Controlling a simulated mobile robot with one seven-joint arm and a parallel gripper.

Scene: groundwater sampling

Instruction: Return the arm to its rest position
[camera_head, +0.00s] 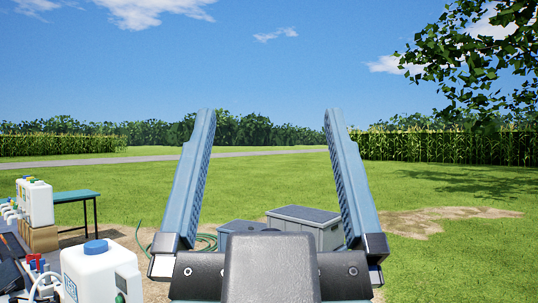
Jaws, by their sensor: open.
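My gripper (268,125) is in the middle of the head view, its two blue ribbed fingers pointing up and held wide apart. Nothing is between the fingers except the view of grass, trees and sky. The dark gripper body sits at the bottom centre and covers part of what lies behind it. The rest of my arm is not clearly visible.
A white container with a blue cap (97,272) stands at the lower left. Another white container (36,202) and a green-topped table (75,196) are behind it. Grey boxes (303,216) and a green hose (206,241) lie beyond my gripper. Open grass lies right.

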